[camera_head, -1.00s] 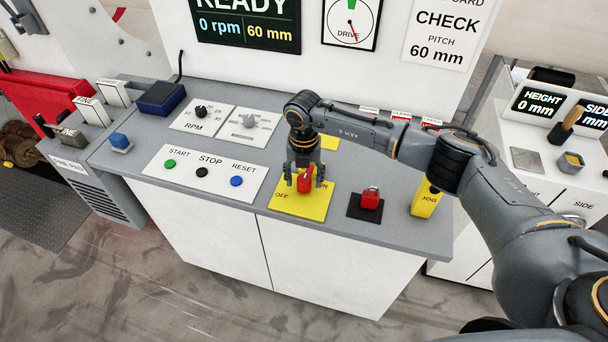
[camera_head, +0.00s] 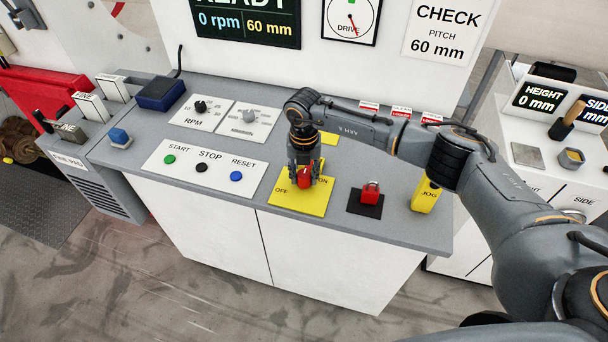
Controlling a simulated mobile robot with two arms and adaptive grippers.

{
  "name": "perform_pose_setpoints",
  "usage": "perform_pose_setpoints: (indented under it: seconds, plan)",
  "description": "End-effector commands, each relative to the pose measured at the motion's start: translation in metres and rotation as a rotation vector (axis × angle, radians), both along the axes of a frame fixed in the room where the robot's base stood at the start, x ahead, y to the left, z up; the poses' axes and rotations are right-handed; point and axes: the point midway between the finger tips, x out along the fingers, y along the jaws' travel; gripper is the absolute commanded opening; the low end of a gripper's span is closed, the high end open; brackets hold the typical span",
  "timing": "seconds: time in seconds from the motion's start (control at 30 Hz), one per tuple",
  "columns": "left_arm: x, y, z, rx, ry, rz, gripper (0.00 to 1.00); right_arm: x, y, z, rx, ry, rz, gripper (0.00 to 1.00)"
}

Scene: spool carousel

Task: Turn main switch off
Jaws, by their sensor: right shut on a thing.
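The main switch is a red knob (camera_head: 304,178) on a yellow plate (camera_head: 290,203) marked OFF at its left and ON at its right. It sits on the grey console top. My right gripper (camera_head: 304,182) points down from above and is shut on the red knob, with a finger at each side. The fingers hide part of the knob, so its exact pointing direction is hard to tell. My left gripper is not in view.
A red padlock (camera_head: 370,190) on a black plate and a yellow JOG box (camera_head: 426,195) stand right of the switch. A START, STOP, RESET panel (camera_head: 203,167) lies left. The display (camera_head: 247,22) reads READY, 0 rpm, 60 mm. The console's front edge (camera_head: 330,235) is clear.

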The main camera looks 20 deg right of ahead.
Motion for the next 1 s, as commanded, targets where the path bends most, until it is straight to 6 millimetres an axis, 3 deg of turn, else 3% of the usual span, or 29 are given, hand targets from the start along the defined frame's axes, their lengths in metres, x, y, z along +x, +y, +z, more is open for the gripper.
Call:
perform_pose_setpoints:
  seconds: [0.27,1.0]
  plan:
    - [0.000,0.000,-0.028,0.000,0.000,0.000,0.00,0.001,0.000,-0.005,-0.001,-0.002,0.166,0.05]
    - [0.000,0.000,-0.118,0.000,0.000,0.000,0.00,0.001,0.000,-0.005,-0.001,-0.004,0.863,0.05]
